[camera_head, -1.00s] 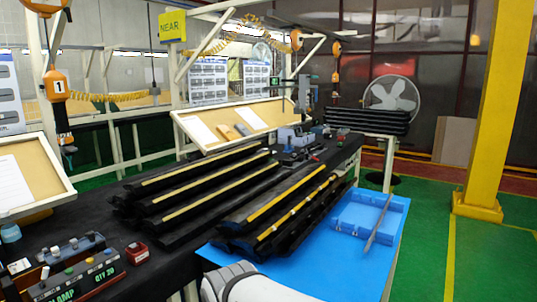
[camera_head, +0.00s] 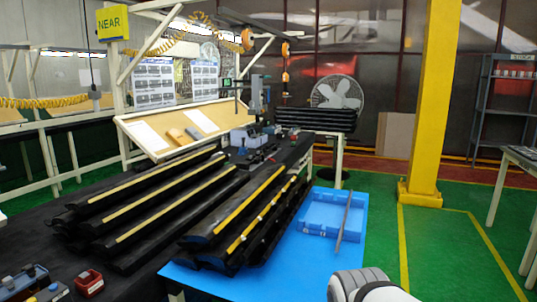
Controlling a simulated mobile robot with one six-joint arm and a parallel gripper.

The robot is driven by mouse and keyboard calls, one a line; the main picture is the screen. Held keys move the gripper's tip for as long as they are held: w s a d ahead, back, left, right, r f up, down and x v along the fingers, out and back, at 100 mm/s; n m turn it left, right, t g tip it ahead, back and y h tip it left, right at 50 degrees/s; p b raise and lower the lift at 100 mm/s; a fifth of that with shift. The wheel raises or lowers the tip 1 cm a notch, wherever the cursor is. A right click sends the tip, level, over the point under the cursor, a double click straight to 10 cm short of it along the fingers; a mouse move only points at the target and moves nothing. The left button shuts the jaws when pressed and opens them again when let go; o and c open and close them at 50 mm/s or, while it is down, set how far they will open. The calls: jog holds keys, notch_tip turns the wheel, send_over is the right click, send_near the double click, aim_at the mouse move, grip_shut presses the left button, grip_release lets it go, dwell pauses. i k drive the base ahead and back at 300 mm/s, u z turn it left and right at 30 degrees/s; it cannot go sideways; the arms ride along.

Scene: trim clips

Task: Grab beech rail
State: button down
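Several long black trims with pale wood-coloured strips (camera_head: 150,188) lie side by side on the dark bench at left. To their right, more black trims with brighter yellow strips (camera_head: 250,205) lie at an angle, partly over the blue surface. I cannot tell which of these is the beech rail. A thin grey bar (camera_head: 344,212) leans across the right side of a shallow blue tray (camera_head: 318,222). A white and grey part of my arm (camera_head: 362,284) shows at the bottom edge. My gripper is out of view.
The tray sits on a bright blue surface (camera_head: 225,280). A tilted board (camera_head: 200,122) and small tools stand behind the trims. A black stack (camera_head: 315,118) is at the back. A yellow post (camera_head: 434,110) and shelf (camera_head: 508,95) stand right, with open green floor (camera_head: 440,250) between.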

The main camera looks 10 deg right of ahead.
aim_at(252, 159)
jog(key=z, duration=0.35)
jog(key=k, duration=1.1)
jog(key=z, duration=0.85)
jog(key=i, duration=1.55)
jog(key=z, duration=0.2)
jog(key=i, duration=3.2)
jog(key=u, duration=0.95)
jog(key=i, duration=1.2)
jog(key=u, duration=1.55)
jog(key=i, duration=1.75)
jog(key=u, duration=0.35)
